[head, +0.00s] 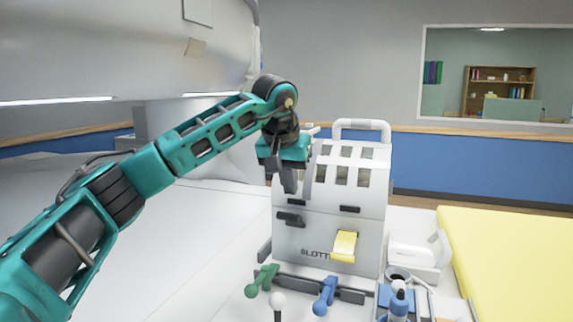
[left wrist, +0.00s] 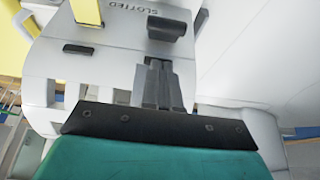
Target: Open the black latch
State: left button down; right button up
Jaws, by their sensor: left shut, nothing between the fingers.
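The white box (head: 325,225) labelled SLOTTED stands on the white surface. The black latch (head: 290,218) sticks out from its upper left front; it also shows in the left wrist view (left wrist: 167,28). A yellow latch (head: 344,246) sits lower on the same front. My left gripper (head: 287,188) points down over the box's left part, just above the black latch. In the left wrist view its fingers (left wrist: 160,85) are together and empty, with the black latch just beyond the tips. I cannot tell whether they touch the box. My right gripper is out of view.
Green (head: 262,280) and blue (head: 325,295) handles stand before the box. A white knob (head: 277,301) is between them. A bottle (head: 398,298) and a white device (head: 415,250) are at the right, beside a yellow pad (head: 510,265). The white surface at the left is clear.

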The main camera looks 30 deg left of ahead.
aim_at(287, 216)
pick_arm(q)
jog(key=shift+s+d+f, duration=0.1)
jog(key=shift+s+f, duration=0.2)
jog(key=shift+f, duration=0.3)
jog(key=shift+s+f, duration=0.25)
jog(key=shift+f, duration=0.35)
jog(key=shift+s+f, duration=0.15)
jog(key=shift+f, duration=0.2)
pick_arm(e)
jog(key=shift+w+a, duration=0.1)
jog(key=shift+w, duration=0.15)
pick_arm(q)
jog(key=shift+b, duration=0.3)
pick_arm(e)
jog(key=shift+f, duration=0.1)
pick_arm(q)
jog(key=shift+s+d+f+t+b, duration=0.1)
jog(key=shift+s+f+t+b, duration=0.05)
jog(key=shift+f+t+b, duration=0.2)
jog(key=shift+s+r, duration=0.1)
jog(key=shift+s, duration=0.05)
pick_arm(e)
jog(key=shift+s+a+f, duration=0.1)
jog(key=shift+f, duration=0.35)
